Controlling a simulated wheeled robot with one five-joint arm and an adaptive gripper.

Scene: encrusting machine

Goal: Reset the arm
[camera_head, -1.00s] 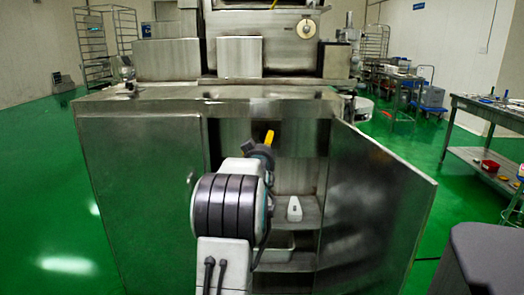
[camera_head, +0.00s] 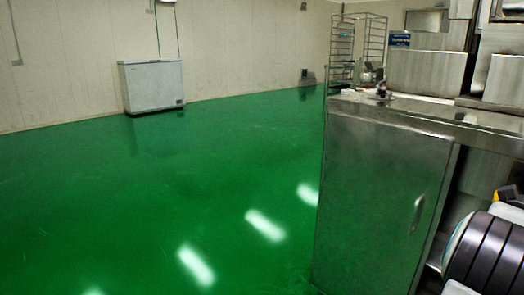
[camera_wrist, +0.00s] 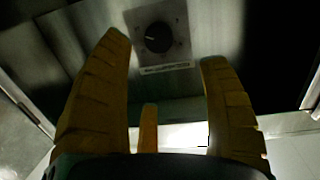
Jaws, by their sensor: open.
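My gripper (camera_wrist: 166,50) shows in the wrist view with its two large yellow fingers spread wide apart. Nothing is held between them. A shorter yellow piece stands lower down between the fingers. Beyond the fingertips is a dark round knob (camera_wrist: 157,37) on a square metal plate; whether a finger touches it I cannot tell, but a gap seems to lie between. In the head view only a yellow bit of my gripper (camera_head: 507,192) and my arm show at the right edge, in front of the machine's cabinet.
The steel cabinet (camera_head: 378,205) with its closed left door fills the right of the head view. Open green floor (camera_head: 150,220) lies to its left. A white chest (camera_head: 152,85) stands by the far wall, and a rack (camera_head: 357,45) stands behind the cabinet.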

